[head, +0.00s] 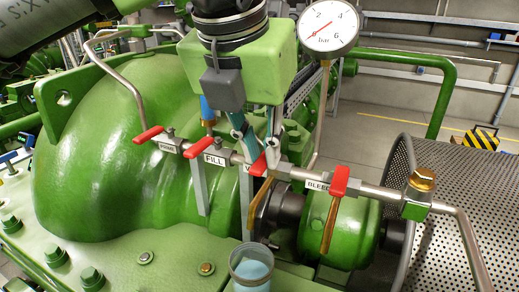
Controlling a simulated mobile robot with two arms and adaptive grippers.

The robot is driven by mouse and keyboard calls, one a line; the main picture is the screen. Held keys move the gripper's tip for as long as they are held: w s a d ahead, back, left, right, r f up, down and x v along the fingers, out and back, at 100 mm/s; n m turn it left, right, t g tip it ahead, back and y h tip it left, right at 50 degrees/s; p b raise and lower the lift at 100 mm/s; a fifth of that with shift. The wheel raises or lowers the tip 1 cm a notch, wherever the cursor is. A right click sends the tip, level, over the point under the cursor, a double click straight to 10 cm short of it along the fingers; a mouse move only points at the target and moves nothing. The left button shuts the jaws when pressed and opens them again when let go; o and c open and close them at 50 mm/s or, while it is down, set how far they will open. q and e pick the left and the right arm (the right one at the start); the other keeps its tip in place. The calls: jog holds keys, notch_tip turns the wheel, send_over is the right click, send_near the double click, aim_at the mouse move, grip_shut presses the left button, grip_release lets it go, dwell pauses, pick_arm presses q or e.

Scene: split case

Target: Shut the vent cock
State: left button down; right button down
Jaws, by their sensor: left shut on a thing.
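The vent cock's red lever (258,166) sits on a horizontal metal pipe (229,154), beside a label partly hidden by my gripper. My left gripper (260,151) reaches down from above and is shut on this lever; its fingers hide part of it. Other red levers on the pipe are at the PRIME label (149,134), the FILL label (201,141) and the BLEED label (340,179). The BLEED lever stands nearly upright in the picture, while the PRIME and FILL levers slant. My right gripper is not in view.
A cup with blue contents (251,268) stands below the vent cock. A pressure gauge (328,28) is above right. The large green casing (110,150) fills the left. A perforated metal guard (455,185) is at right. Bolts stick up at lower left.

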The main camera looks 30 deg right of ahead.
pick_arm(q)
jog(key=shift+r, duration=0.1)
jog(key=c, duration=2)
grip_release()
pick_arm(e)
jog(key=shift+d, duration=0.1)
pick_arm(q)
jog(key=v, duration=1.2)
